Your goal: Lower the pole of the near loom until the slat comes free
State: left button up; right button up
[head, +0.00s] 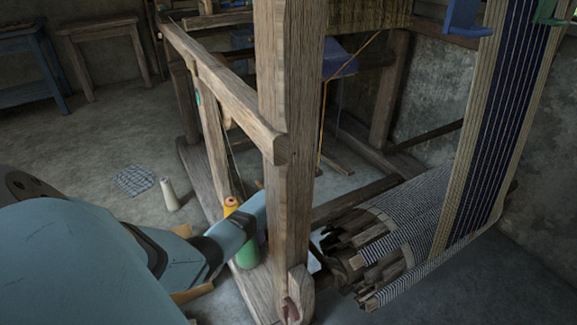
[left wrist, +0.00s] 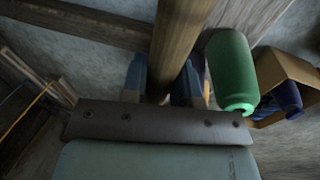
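The near loom's upright wooden post (head: 287,130) stands in the middle of the head view. Beside it, the loom's roll of striped cloth (head: 420,215) carries several dark wooden slats (head: 358,240) at its near end. I cannot tell which piece is the pole or the slat of the task. My left arm reaches from the left to the post's foot; its gripper is mostly hidden behind the post. In the left wrist view, a wooden bar (left wrist: 180,35) runs down between the blue fingers of my left gripper (left wrist: 160,88). Whether they touch it is unclear. My right gripper is out of view.
A green spool (left wrist: 232,70) is close beside the left gripper; it also shows in the head view (head: 246,252). A box (left wrist: 285,75) with blue spools is beyond it. An orange-topped cone (head: 231,205) and a white cone (head: 169,195) stand nearby.

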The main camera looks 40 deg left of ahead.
pick_arm(q)
grip_shut()
jog(key=shift+f, duration=0.2)
jog(key=shift+g+h, duration=0.3)
jog(key=shift+h, duration=0.6)
jog(key=x, duration=0.1)
jog(key=b+x, duration=0.2)
jog(key=x, duration=0.1)
jog(key=shift+s+f, duration=0.15)
jog(key=shift+s, duration=0.25)
jog(key=o, duration=0.6)
grip_release()
jog(key=shift+c, duration=0.2)
jog(key=shift+o, duration=0.7)
jog(key=p+v, duration=0.2)
jog(key=v, duration=0.2)
jog(key=shift+p, duration=0.35)
jog(key=p+v, duration=0.5)
jog(key=v, duration=0.4)
jog(key=shift+r+p, duration=0.3)
jog(key=shift+r, duration=0.1)
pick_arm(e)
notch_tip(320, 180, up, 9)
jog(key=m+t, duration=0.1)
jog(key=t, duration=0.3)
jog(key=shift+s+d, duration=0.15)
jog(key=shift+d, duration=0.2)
